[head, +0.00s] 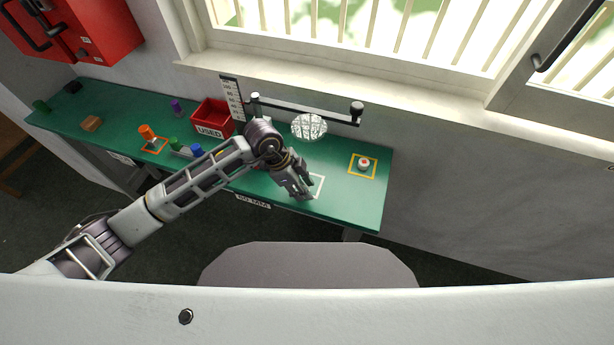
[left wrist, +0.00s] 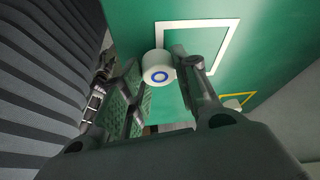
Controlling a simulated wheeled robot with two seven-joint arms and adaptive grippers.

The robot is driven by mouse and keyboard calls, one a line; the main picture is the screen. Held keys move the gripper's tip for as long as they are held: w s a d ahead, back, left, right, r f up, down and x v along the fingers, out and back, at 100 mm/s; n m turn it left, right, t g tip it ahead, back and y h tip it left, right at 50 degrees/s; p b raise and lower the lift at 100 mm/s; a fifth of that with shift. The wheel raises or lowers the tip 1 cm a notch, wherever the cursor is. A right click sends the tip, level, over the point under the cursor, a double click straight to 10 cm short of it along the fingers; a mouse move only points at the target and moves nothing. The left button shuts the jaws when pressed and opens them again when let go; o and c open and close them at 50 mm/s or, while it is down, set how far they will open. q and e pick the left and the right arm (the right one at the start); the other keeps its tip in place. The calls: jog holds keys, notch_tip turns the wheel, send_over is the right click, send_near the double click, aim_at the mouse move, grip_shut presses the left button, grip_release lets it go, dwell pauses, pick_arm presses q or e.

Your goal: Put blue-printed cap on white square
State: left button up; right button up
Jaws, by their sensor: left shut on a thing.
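The white cap with a blue printed ring (left wrist: 158,73) sits between the fingertips of my left gripper (left wrist: 157,72), which is shut on it. In the head view my left gripper (head: 303,190) is over the bench at the left side of the white square (head: 321,183); the cap is hidden there. In the left wrist view the white square outline (left wrist: 233,42) lies on the green top, with the cap at its lower left corner. I cannot tell how high the cap is above the bench. My right gripper is not in view.
A red-printed white cap (head: 364,164) stands on the yellow square (head: 353,170) to the right. A red bin marked USED (head: 211,131), several coloured bottles and an orange piece (head: 147,132) stand at left on the green bench (head: 345,205). A lamp bar runs along the back.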

pick_arm(q)
jog(key=shift+w+d, duration=0.25)
jog(key=shift+w, duration=0.45)
jog(key=shift+w+d, duration=0.2)
jog(key=shift+w, duration=0.55)
jog(key=shift+w+d, duration=0.25)
jog(key=shift+w, duration=0.45)
jog(key=shift+s+f+p, duration=0.1)
jog(key=shift+f+p, duration=0.25)
jog(key=o, duration=0.7)
jog(key=shift+o, duration=0.2)
jog(key=v, duration=0.7)
jog(key=shift+r, duration=0.35)
jog(key=shift+a, duration=0.15)
